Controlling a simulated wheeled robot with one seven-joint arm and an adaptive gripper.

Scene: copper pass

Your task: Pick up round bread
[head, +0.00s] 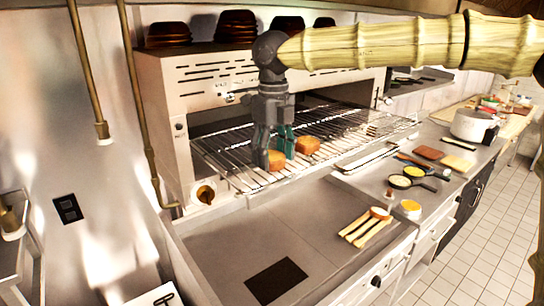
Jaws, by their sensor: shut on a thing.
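My gripper (276,157) hangs straight down over the wire rack (228,168) of the grill oven. Its two fingers are closed around a small golden-brown piece of bread (277,163), which shows low between them. The fingers hide part of this bread, so its full shape and whether it touches the rack cannot be told. A second golden-brown bread piece (308,145) sits on the rack just right of the fingers.
The steel oven (165,85) stands close behind the gripper, with dark bowls (236,24) stacked on top. Tongs or wooden utensils (366,228), small pans (412,180) and a white pot (470,125) are on the counter at right. The near counter (235,235) is mostly clear.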

